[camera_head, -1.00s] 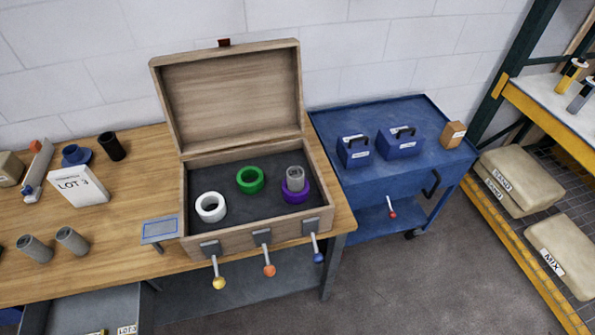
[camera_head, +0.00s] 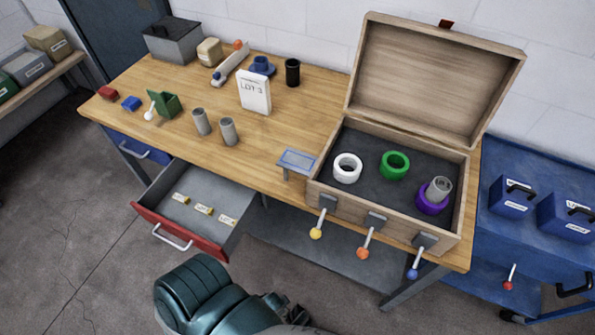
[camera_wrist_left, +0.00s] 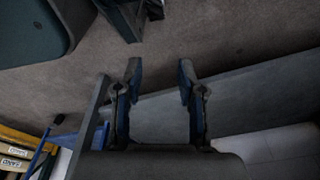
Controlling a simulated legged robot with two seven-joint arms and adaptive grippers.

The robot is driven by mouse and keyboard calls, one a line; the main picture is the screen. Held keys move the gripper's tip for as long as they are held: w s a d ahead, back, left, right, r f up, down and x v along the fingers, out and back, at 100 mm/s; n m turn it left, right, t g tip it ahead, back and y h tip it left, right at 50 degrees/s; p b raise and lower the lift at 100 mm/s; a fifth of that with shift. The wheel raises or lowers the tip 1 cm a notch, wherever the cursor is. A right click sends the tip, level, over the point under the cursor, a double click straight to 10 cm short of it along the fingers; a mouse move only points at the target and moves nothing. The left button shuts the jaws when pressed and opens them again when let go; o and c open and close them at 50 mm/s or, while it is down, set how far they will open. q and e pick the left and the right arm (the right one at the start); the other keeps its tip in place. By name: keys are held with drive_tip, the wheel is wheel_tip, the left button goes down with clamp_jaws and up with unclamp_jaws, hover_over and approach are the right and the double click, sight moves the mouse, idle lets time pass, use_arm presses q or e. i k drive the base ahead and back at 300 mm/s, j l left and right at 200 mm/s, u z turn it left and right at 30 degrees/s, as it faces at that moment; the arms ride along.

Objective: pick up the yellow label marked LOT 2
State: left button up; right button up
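A teal part of my arm shows at the bottom of the head view. My right gripper is not in view.
The drawer has a red front with a white handle (camera_head: 172,238). The workbench (camera_head: 265,150) stands above it, with grey cylinders, a LOT 3 card (camera_head: 254,92) and an open wooden box (camera_head: 385,222) with levers on its front.

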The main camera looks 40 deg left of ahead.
sight(183, 199)
drive_tip(key=u, duration=2.4)
